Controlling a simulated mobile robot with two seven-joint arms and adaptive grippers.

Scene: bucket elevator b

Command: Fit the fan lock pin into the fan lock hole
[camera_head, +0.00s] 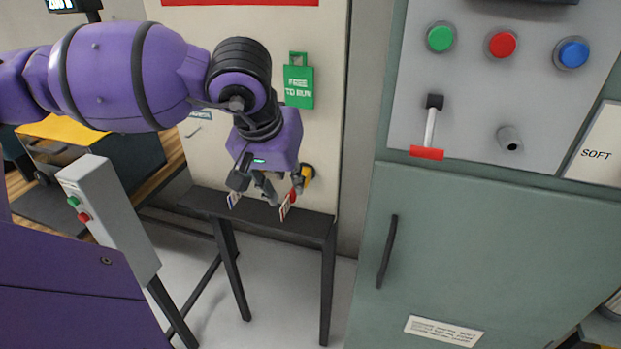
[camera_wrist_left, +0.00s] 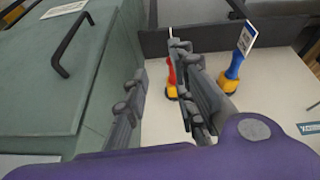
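My left gripper (camera_head: 270,187) hangs over the dark shelf in the head view, with its fingers apart. In the left wrist view the open fingers (camera_wrist_left: 158,64) show a gap between them. A red pin (camera_wrist_left: 171,74) with a yellow base stands at the pale panel, close beside the right finger and partly hidden by it; its red part also shows by the fingertips in the head view (camera_head: 293,195). A blue pin (camera_wrist_left: 235,66) with a yellow base and a white tag stands to its right. I cannot read which is the fan lock pin. The fan lock hole is not identifiable.
The dark shelf (camera_head: 310,221) runs below the pale panel (camera_head: 330,120), which carries a green "to run" tag (camera_head: 298,85). A green cabinet (camera_head: 470,230) stands close on the right. A grey button box (camera_head: 110,215) stands at left.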

